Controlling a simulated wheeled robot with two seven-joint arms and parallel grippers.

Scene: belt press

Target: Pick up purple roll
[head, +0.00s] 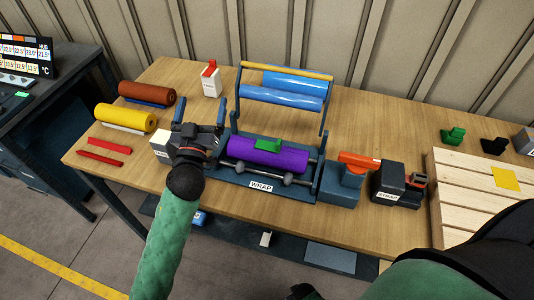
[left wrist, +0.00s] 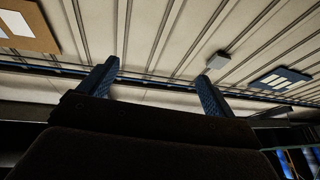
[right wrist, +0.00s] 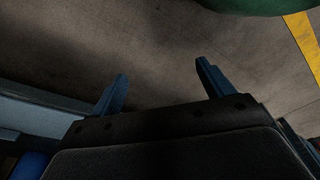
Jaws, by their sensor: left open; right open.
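The purple roll (head: 268,154) lies across the rollers of the wrap station (head: 226,178) on the workbench. A green block-like piece (head: 268,145) sits at the top of the roll, at its middle. My left gripper (head: 203,104) is open and empty, to the left of the roll, with its fingers pointing up and away. Its open fingers also show in the left wrist view (left wrist: 158,85), with the wall beyond them. My right gripper (right wrist: 162,82) is open and empty in the right wrist view, with the floor beyond it.
A blue roll (head: 285,90) hangs in the frame behind the purple roll. A yellow roll (head: 125,117) and a brown roll (head: 147,93) lie at the left. An orange-topped dispenser (head: 342,180), a black strap device (head: 395,184) and a wooden pallet (head: 470,200) stand at the right.

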